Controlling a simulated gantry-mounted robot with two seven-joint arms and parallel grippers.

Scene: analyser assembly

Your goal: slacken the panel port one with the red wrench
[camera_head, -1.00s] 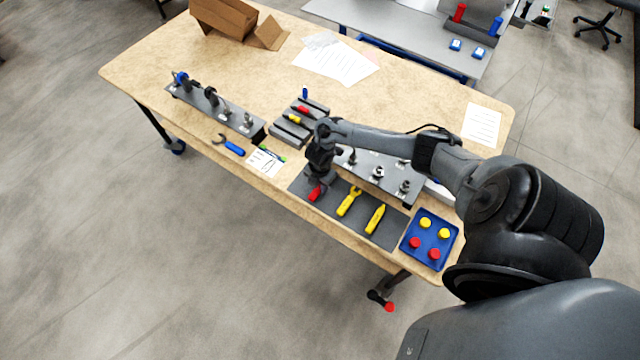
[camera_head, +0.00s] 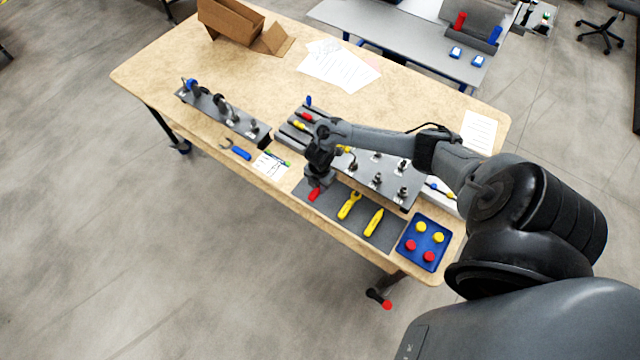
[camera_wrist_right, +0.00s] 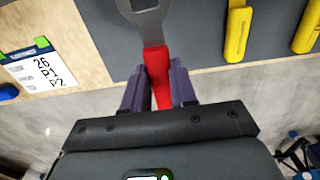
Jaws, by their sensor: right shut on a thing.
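The red wrench (camera_head: 314,194) lies at the left end of the dark mat (camera_head: 326,205), mostly hidden under my right gripper (camera_head: 316,183) in the head view. In the right wrist view, the wrench's red handle (camera_wrist_right: 157,75) is between the fingers of my right gripper (camera_wrist_right: 158,88), and its grey head (camera_wrist_right: 146,18) points away over the mat. The right gripper is shut on the handle. The grey panel (camera_head: 388,186) with several metal ports stands just behind the mat; I cannot tell which is port one. My left gripper is not in view.
A yellow wrench (camera_head: 349,205) and a yellow tool (camera_head: 374,222) lie on the mat. A blue tray (camera_head: 422,255) with red and yellow caps is to the right. A blue wrench (camera_head: 240,152), a label card (camera_head: 270,166) and another port rail (camera_head: 222,115) are to the left.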

